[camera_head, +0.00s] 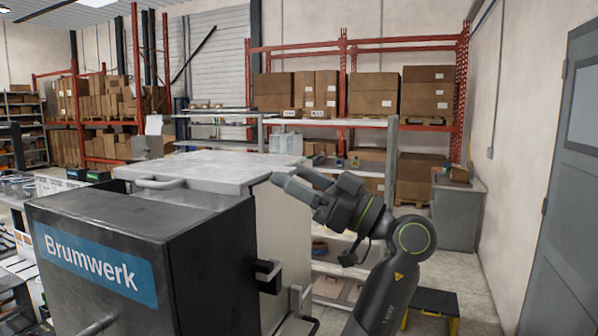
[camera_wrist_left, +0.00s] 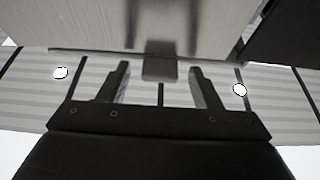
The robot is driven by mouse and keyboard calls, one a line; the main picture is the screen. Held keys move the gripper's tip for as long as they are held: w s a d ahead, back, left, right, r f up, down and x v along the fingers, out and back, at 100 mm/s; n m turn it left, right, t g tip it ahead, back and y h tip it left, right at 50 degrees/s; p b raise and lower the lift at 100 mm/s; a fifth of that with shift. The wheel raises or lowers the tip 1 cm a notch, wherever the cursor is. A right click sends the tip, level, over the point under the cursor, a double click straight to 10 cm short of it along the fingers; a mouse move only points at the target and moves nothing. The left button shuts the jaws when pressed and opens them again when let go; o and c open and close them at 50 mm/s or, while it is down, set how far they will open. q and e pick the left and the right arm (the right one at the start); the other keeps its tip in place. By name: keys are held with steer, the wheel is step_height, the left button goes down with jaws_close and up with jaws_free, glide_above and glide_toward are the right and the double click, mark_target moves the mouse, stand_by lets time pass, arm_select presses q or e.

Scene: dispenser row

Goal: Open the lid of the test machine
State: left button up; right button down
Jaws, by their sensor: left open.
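The test machine has a dark front box labelled "Brumwerk" (camera_head: 150,250) and a pale body (camera_head: 283,235) behind it. Its pale grey lid (camera_head: 215,167) lies flat and looks shut, with a bar handle (camera_head: 157,182) at its left front. My left gripper (camera_head: 288,180) is at the lid's right front corner, close to its edge; touching or apart I cannot tell. In the left wrist view my left gripper (camera_wrist_left: 161,85) has its fingers apart. A small grey tab (camera_wrist_left: 160,68) on a pale panel (camera_wrist_left: 105,25) shows between and beyond them. My right gripper is not in view.
A black latch-like bracket (camera_head: 267,276) sticks out from the machine's right side. Shelves with boxes (camera_head: 375,95) stand behind. A grey cabinet (camera_head: 457,210), a yellow-black step stool (camera_head: 432,301) and a grey door (camera_head: 562,190) are at the right. Some floor there is free.

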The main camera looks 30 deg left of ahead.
arm_select(q)
jaws_close()
stand_by(0.4)
steer(key=shift+r, duration=0.1)
